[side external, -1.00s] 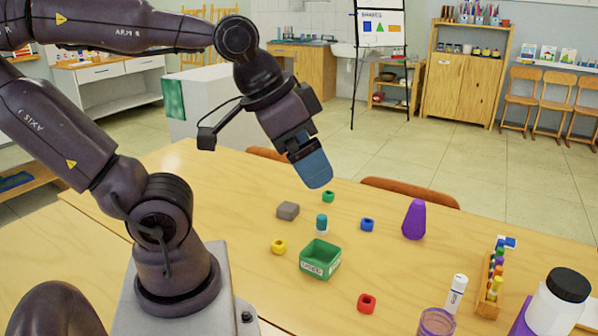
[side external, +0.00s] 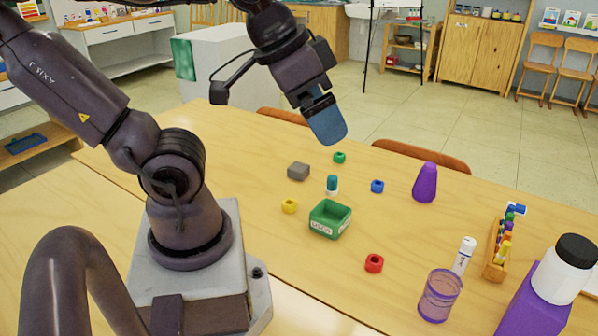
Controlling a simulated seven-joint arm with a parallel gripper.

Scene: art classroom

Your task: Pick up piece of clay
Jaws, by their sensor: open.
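The piece of clay looks to be the small grey block (side external: 298,171) on the wooden table, left of the small objects. My gripper (side external: 328,125) has blue fingers and hangs in the air over the far part of the table. It appears above and to the right of the grey block in the picture, apart from it. The gripper is open, with nothing visible in it. The near finger hides most of the far one.
A purple cone (side external: 425,183), marker rack (side external: 499,246) and clear purple cup (side external: 439,296) stand right.

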